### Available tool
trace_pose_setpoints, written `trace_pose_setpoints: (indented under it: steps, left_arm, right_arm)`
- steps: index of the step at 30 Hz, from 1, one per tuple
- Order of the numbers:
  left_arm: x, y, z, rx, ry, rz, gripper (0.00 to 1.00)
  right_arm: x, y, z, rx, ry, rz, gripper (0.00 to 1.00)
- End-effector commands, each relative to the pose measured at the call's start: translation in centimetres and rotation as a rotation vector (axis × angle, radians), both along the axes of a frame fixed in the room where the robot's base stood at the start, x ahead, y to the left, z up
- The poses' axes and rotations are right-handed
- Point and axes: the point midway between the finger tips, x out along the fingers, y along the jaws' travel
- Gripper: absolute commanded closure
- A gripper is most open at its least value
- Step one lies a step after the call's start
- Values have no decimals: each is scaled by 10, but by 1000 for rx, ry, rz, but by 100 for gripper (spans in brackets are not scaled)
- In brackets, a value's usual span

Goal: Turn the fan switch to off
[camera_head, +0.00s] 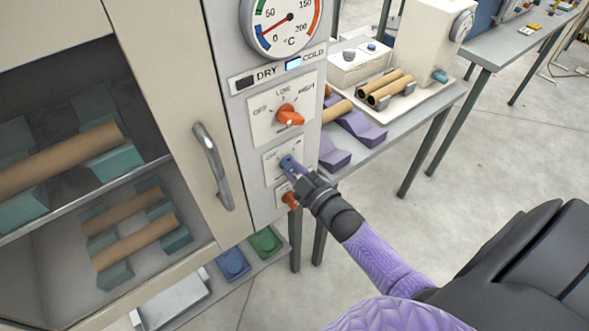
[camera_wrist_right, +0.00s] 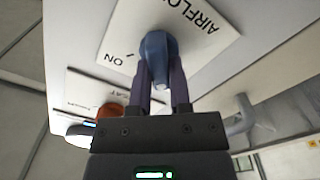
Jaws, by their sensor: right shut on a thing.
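A grey panel (camera_head: 228,58) on the beige cabinet carries several knobs. My right gripper (camera_head: 291,168) is at the middle knob, which is blue. In the right wrist view, the blue knob (camera_wrist_right: 156,46) sits on a white plate (camera_wrist_right: 196,62) lettered "AIRFLOW", with "ON" at one corner. My right gripper's purple fingers (camera_wrist_right: 161,80) are shut on the knob, one on each side. No "OFF" mark shows on this plate, and I cannot tell the knob's setting. No label reading "fan" is legible. My left gripper is out of view.
An orange knob (camera_head: 289,116) marked OFF, LOW, HIGH is above, and another orange knob (camera_head: 290,200) is just below my gripper. A metal door handle (camera_head: 213,168) is left of the panel. A bench (camera_head: 425,105) with tubes stands right.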

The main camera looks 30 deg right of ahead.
Motion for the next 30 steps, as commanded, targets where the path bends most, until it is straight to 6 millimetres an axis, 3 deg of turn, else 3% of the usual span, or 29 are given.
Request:
trace_pose_setpoints:
  steps: [8,9,14,23,26,30]
  left_arm:
    - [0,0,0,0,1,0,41]
    - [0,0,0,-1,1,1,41]
    - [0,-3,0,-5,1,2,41]
    - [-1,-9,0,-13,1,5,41]
    - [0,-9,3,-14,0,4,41]
    - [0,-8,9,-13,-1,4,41]
  right_arm:
    - [-1,0,-1,-3,3,1,100]
    - [-1,0,-1,-3,3,1,74]
    - [0,0,-1,-2,3,0,41]
    - [-2,0,0,-1,1,0,41]
    - [-13,-1,0,0,3,2,41]
    - [-45,-3,0,1,4,0,41]
